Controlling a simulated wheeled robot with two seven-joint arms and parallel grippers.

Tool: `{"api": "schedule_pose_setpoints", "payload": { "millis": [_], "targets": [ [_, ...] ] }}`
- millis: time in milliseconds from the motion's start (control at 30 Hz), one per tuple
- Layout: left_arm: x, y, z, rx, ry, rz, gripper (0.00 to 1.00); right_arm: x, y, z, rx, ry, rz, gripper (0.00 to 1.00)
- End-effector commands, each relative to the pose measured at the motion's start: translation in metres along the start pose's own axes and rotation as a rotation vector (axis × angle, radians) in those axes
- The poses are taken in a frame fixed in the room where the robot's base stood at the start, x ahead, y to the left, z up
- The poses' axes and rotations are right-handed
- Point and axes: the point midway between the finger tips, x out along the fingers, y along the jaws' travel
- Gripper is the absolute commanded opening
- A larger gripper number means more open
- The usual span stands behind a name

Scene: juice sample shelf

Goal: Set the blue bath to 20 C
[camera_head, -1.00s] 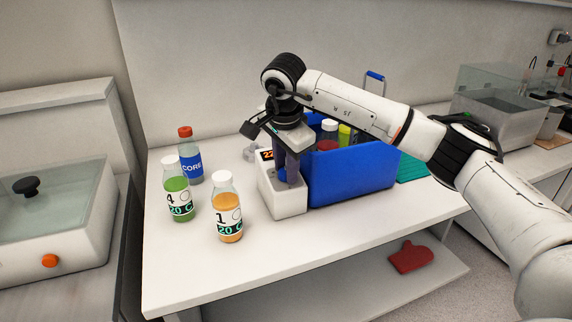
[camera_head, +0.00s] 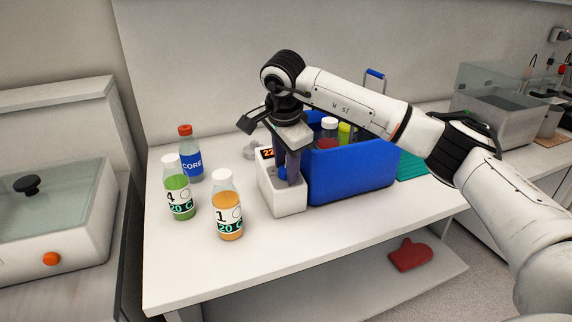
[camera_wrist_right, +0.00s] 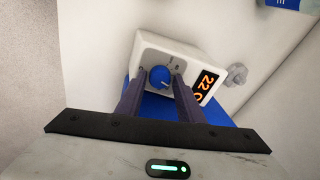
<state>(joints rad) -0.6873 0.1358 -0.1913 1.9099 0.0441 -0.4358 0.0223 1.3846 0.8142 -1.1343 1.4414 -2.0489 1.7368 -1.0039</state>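The blue bath (camera_head: 350,182) stands on the white bench, with a white control box (camera_head: 288,203) at its left end. The box carries a round blue knob (camera_wrist_right: 159,77), plain in the right wrist view. Its lit orange display (camera_wrist_right: 206,83) reads 22, with the last character partly hidden; it also shows in the head view (camera_head: 267,153). My right gripper (camera_head: 291,180) points down over the box. In the right wrist view its two dark fingers (camera_wrist_right: 160,84) stand either side of the knob, open, with a small gap seeming to show. My left gripper is out of view.
Bottles labelled 4 (camera_head: 178,190), 1 (camera_head: 227,208) and CORE (camera_head: 191,158) stand left of the box. Capped bottles (camera_head: 328,128) stand in the bath. A glass-lidded bath (camera_head: 50,208) is far left. A red mitt (camera_head: 410,256) lies on the lower shelf.

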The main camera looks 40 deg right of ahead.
Motion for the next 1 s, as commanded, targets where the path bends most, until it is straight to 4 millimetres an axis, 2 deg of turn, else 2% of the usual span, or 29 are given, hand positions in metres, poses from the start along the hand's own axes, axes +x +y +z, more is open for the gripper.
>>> {"api": "schedule_pose_setpoints", "payload": {
  "millis": [167, 267, 500, 700, 800, 1000],
  "targets": [
    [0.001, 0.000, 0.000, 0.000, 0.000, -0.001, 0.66, -0.003, 0.000, 0.001, -0.001, -0.001, 0.000, 0.34],
    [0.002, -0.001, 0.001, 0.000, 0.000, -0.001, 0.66, -0.013, 0.000, 0.001, -0.001, -0.002, -0.002, 0.34],
    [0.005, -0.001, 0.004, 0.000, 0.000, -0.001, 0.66, -0.060, -0.001, 0.001, -0.002, -0.002, -0.004, 0.34],
    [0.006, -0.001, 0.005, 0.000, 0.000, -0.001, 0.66, -0.091, 0.000, 0.000, 0.000, -0.001, -0.002, 0.34],
    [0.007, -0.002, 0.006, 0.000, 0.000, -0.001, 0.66, -0.100, 0.000, 0.000, 0.000, 0.000, -0.001, 0.34],
    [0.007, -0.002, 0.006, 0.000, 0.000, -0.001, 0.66, -0.103, 0.000, 0.000, 0.000, 0.000, 0.001, 0.34]
  ]
}}
